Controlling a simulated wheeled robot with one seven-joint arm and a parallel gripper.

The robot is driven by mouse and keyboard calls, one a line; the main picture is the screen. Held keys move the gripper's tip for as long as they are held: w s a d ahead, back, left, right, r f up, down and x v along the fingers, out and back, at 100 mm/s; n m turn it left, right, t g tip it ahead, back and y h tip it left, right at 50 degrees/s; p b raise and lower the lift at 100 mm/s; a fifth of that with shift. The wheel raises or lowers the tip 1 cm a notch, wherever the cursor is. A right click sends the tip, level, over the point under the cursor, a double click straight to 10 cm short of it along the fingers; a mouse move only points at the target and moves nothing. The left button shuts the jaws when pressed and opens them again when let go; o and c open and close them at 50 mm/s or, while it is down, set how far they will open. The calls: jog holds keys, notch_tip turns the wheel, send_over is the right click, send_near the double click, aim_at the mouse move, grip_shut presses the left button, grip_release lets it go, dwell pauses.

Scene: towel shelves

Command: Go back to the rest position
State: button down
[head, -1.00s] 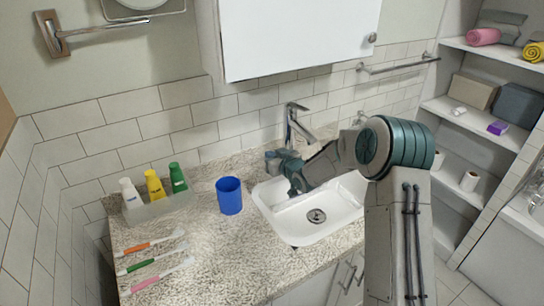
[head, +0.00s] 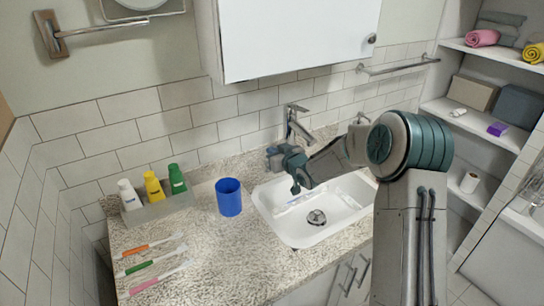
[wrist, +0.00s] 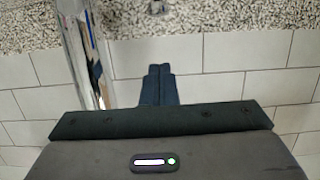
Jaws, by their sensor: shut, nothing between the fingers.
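My gripper (head: 296,190) is shut and empty above the back left part of the white sink (head: 340,222), close to the chrome faucet (head: 297,124). In the wrist view, the two dark fingers of my gripper (wrist: 160,70) lie together with nothing between them. The faucet (wrist: 80,45) stands just left of them in that view, with tiled wall behind. My arm reaches across the sink from the right and hides part of its back right side.
A blue cup (head: 229,198) stands left of the sink. A tray (head: 160,210) holds three bottles. Three toothbrushes, orange (head: 150,246), green (head: 150,260) and pink (head: 158,277), lie at the front left. A white cabinet (head: 295,40) hangs above; shelves (head: 470,125) stand right.

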jog(key=s+d+r+m+g+h, duration=0.1)
jog(key=s+d+r+h, duration=0.15)
jog(key=s+d, duration=0.4)
jog(key=s+d+r+m+g+h, duration=0.1)
jog(key=s+d+r+h, duration=0.1)
jog(key=s+d+h, duration=0.35)
jog(key=s+d+r+m+g, duration=0.1)
jog(key=s+d+m+g, duration=0.1)
jog(key=s, duration=1.3)
jog(key=s+d+r+m+g+p, duration=0.1)
jog(key=s+d+m+g, duration=0.2)
jog(key=s, duration=1.3)
jog(key=d+g, duration=0.2)
jog(key=shift+s+d+r+g, duration=0.15)
jog(key=shift+d+r+g, duration=0.15)
jog(key=shift+g, duration=0.1)
dwell(3.1)
